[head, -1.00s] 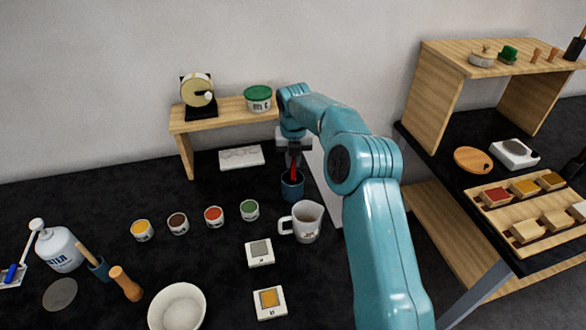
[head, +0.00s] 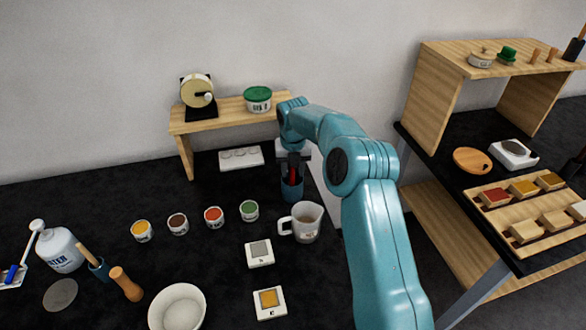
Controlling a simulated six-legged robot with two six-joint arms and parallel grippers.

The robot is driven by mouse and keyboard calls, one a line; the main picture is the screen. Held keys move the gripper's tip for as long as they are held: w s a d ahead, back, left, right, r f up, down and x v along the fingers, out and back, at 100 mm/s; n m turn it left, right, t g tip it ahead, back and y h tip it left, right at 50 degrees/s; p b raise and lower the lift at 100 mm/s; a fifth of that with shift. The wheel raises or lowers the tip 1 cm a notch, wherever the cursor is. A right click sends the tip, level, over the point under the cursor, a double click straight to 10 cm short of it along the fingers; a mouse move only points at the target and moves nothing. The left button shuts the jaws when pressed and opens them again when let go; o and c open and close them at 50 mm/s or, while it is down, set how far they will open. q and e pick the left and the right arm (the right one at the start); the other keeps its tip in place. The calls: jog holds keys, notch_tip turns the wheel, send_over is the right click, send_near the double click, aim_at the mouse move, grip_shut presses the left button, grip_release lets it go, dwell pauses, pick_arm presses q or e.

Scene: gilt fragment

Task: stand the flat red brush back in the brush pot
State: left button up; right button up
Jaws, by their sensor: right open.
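The flat red brush (head: 292,173) stands in the dark blue brush pot (head: 292,190), its red part showing above the rim. My right gripper (head: 293,165) is above the pot with its dark fingers pointing down, open, on either side of the red brush. The lower end of the brush is hidden inside the pot. My left gripper is not in view.
A mug (head: 303,222) stands just in front of the pot. Several small paint cups, such as the green one (head: 249,210), stand to the left. A wooden shelf (head: 228,113) is behind. The dark table between is clear.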

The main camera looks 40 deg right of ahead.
notch_tip(320, 180, up, 12)
jog(key=s, duration=0.1)
jog(key=shift+s+a, duration=0.15)
jog(key=shift+a, duration=0.3)
jog(key=shift+d, duration=0.1)
